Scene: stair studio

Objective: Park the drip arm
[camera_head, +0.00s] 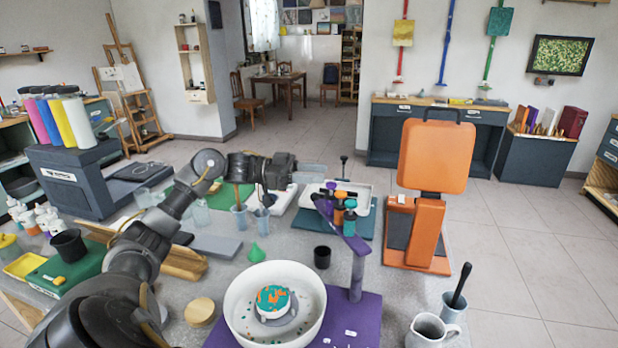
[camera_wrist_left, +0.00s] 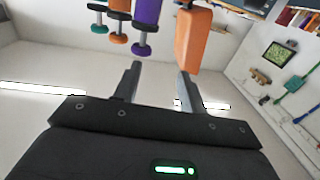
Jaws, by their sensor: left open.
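The drip arm (camera_head: 348,235) is a purple bar on a purple post, standing on a purple base (camera_head: 366,312) beside a white bowl (camera_head: 240,302). It reaches back from the post, away from the bowl, with a cluster of orange, purple and teal-topped bottles (camera_head: 338,210) at its far end. In the bowl lies a round piece (camera_head: 273,297) with orange and teal paint. My left gripper (camera_head: 318,173) is open and empty, just behind and left of the bottles. The left wrist view shows its fingers (camera_wrist_left: 157,82) spread, with the bottles (camera_wrist_left: 146,22) beyond. My right gripper is out of view.
An orange press-like machine (camera_head: 434,155) stands right of the drip arm. A small black cup (camera_head: 322,257), a green cone (camera_head: 256,253) and blue cups (camera_head: 239,216) stand nearby. A white tray (camera_head: 366,191) lies behind the bottles. Pitchers (camera_head: 428,332) stand at the front right.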

